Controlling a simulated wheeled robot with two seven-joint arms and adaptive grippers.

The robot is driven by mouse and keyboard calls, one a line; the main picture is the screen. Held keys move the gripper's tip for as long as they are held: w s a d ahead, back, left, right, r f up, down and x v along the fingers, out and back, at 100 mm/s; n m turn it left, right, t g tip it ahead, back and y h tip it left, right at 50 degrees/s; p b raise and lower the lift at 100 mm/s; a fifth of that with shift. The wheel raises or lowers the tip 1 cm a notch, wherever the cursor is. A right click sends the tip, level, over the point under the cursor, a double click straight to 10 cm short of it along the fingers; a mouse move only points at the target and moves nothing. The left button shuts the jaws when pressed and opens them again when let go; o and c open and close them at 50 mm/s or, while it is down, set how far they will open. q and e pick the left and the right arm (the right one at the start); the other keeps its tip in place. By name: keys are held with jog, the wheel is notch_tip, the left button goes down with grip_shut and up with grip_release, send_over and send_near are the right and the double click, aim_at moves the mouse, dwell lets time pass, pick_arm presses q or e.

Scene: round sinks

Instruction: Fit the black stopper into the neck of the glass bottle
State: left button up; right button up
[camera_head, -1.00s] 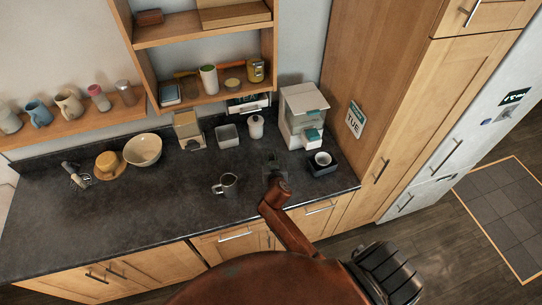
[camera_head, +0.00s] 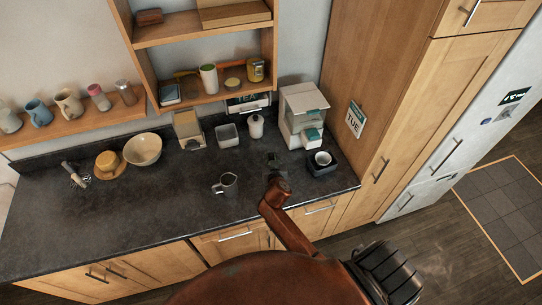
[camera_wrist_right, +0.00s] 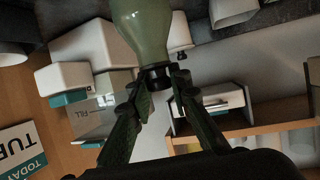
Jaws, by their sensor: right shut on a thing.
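In the right wrist view the green glass bottle (camera_wrist_right: 145,28) shows at the top, upside down in the picture, with its neck pointing to my fingers. The black stopper (camera_wrist_right: 157,76) is between the fingertips of my right gripper (camera_wrist_right: 158,86), which is shut on it. The stopper lies in line with the bottle's mouth and looks to be touching it; how deep it sits I cannot tell. In the head view my right gripper (camera_head: 274,162) is over the counter, left of the small dark machine with a white cup; the bottle is not clearly visible there. My left gripper is not in view.
The dark counter (camera_head: 130,215) holds a dark mug (camera_head: 227,184), a white coffee machine (camera_head: 303,112), a dark tray with a white cup (camera_head: 322,160), a white canister (camera_head: 256,126) and bowls to the left. Shelves hang behind. The counter's left front is clear.

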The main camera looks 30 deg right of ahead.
jog(key=o, duration=0.8)
jog(key=v, duration=1.2)
